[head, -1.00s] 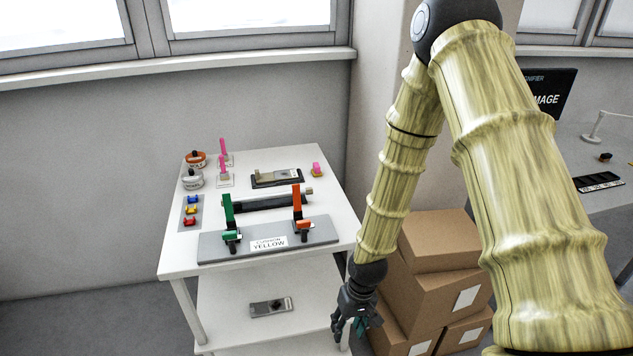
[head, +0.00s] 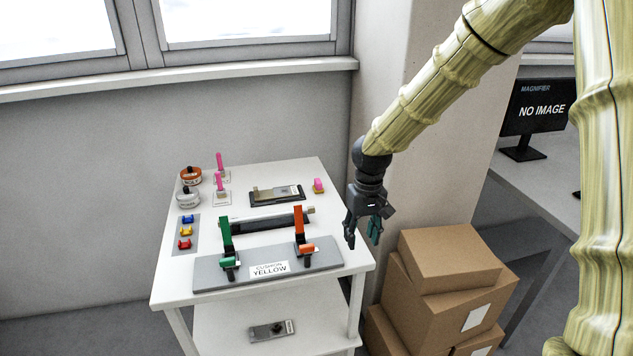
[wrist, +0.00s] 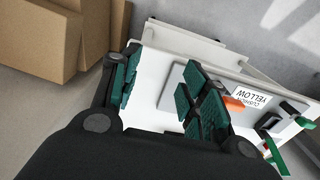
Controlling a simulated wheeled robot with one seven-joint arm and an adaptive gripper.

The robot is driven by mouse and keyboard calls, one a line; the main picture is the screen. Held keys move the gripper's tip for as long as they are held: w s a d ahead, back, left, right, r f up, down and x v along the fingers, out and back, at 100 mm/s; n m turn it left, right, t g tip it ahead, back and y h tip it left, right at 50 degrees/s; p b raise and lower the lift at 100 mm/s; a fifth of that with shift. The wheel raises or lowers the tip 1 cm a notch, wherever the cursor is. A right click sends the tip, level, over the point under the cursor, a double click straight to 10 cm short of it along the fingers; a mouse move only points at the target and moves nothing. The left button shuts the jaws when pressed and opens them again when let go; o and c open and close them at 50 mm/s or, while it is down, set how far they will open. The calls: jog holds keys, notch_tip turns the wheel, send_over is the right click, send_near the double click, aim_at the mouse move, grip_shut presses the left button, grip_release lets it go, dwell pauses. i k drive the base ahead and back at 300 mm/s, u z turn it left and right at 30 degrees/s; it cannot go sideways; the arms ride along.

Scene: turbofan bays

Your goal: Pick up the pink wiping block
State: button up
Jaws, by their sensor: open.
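My gripper (head: 362,238) hangs fingers down at the cart's right edge, to the right of and nearer than the block. Its green-padded fingers (wrist: 160,88) are apart with nothing between them. It is clear of the block.
A grey fixture with green and orange clamps (head: 210,275) and a YELLOW label lies along the cart's front. A dark tray (head: 263,202) is left of the block. Cardboard boxes (head: 435,295) are stacked right of the cart.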

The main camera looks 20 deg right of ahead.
aim_at(318, 188)
jog(key=i, duration=1.25)
